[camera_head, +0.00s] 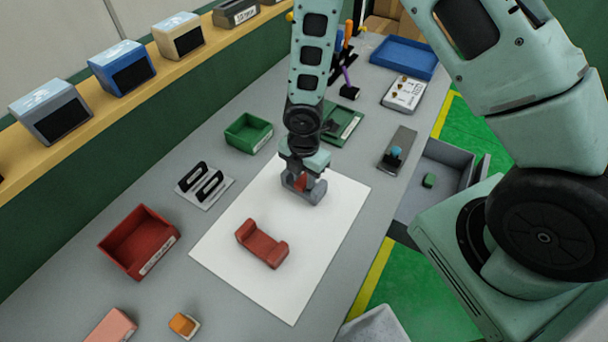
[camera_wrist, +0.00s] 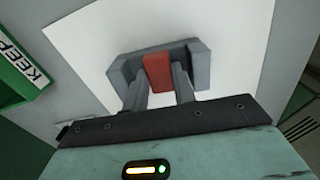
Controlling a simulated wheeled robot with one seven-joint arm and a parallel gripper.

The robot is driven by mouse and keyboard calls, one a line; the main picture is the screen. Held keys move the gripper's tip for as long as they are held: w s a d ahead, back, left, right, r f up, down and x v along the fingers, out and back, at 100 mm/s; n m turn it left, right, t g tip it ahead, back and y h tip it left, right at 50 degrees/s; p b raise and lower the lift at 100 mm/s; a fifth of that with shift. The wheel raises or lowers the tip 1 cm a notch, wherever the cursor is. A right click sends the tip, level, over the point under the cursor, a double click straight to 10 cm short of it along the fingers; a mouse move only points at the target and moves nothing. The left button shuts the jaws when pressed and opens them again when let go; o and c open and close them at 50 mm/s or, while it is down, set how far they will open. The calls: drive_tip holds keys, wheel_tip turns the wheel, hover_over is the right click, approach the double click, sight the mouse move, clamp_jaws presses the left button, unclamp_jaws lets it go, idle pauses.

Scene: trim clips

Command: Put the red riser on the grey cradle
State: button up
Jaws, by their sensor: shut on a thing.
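The red riser (camera_wrist: 157,73) is a small red block between the two fingers of my gripper (camera_wrist: 160,84) in the wrist view. My gripper is shut on it. The grey cradle (camera_wrist: 201,58) lies under it on the white sheet, with its raised ends on either side of the riser. In the head view the riser (camera_head: 299,183) is partly hidden by my gripper (camera_head: 302,178), just over the middle of the grey cradle (camera_head: 314,194). I cannot tell whether the riser touches the cradle. A red cradle (camera_head: 262,246) lies nearer on the same sheet, empty.
The white sheet (camera_head: 228,258) has free room around both cradles. A red bin (camera_head: 155,262), a green bin (camera_head: 240,146) and a plate with black clips (camera_head: 205,203) stand to the left. An orange block (camera_head: 183,323) lies near the front. A grey tray (camera_head: 450,160) is at the right.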

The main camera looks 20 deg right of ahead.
sight(304, 180)
drive_tip(key=o, duration=0.6)
drive_tip(key=shift+o, duration=0.2)
wheel_tip(304, 180, up, 12)
drive_tip(key=s+a+r+m, duration=0.3)
drive_tip(key=s+r+m, duration=0.4)
drive_tip(key=s+m, duration=0.1)
drive_tip(key=s+a+r+m, duration=0.3)
drive_tip(key=s+r+m, duration=0.5)
drive_tip(key=s, duration=0.3)
drive_tip(key=shift+a+y+p, duration=0.2)
drive_tip(key=shift+y+p, duration=0.1)
drive_tip(key=shift+p, duration=0.1)
